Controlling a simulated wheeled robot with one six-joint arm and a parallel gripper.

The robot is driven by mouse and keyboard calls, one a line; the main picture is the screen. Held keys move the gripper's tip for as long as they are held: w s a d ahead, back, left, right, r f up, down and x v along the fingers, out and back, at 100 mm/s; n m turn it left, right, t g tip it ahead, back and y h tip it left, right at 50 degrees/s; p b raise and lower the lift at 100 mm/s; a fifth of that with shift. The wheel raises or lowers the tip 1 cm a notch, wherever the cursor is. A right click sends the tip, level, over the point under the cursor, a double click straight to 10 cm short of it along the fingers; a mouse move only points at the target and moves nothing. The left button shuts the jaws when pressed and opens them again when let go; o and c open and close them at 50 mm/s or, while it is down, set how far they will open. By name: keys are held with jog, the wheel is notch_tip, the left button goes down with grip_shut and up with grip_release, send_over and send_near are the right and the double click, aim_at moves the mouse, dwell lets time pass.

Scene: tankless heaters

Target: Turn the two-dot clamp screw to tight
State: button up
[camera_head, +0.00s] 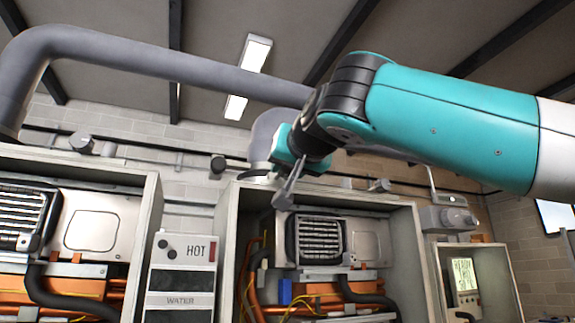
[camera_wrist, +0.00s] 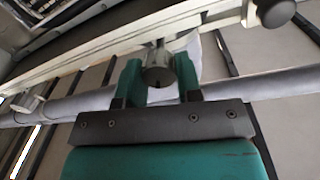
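In the wrist view a dark, round clamp screw head (camera_wrist: 158,77) with a slot mark sits between the two teal fingers of my gripper (camera_wrist: 159,84). One finger lies on each side with no clear gap, so the gripper looks shut on it. Any dots on it are too small to read. In the head view my gripper (camera_head: 291,170) is at the top front of the middle cabinet (camera_head: 405,215). The screw between its fingers is hidden there by the gripper. A second dark round knob (camera_wrist: 275,12) shows at the upper right of the wrist view.
A thick grey pipe (camera_head: 170,65) bends above the cabinets. A HOT/WATER panel (camera_head: 180,278) stands between the left cabinet (camera_head: 150,220) and the middle one. A grey box (camera_head: 447,218) tops the right cabinet (camera_head: 505,285).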

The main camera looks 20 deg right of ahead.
jog(key=shift+m, duration=0.3)
jog(key=shift+d+f+m+y+b, duration=0.15)
jog(key=shift+m+b, duration=1)
jog(key=shift+m, duration=2.75)
jog(key=shift+r+m+y+b, duration=0.15)
jog(key=shift+m+b, duration=1)
jog(key=shift+m, duration=2.75)
jog(key=shift+f+g, duration=0.1)
jog(key=shift+g, duration=0.2)
jog(key=o, duration=0.9)
jog(key=shift+o, duration=0.2)
jog(key=shift+s, duration=0.1)
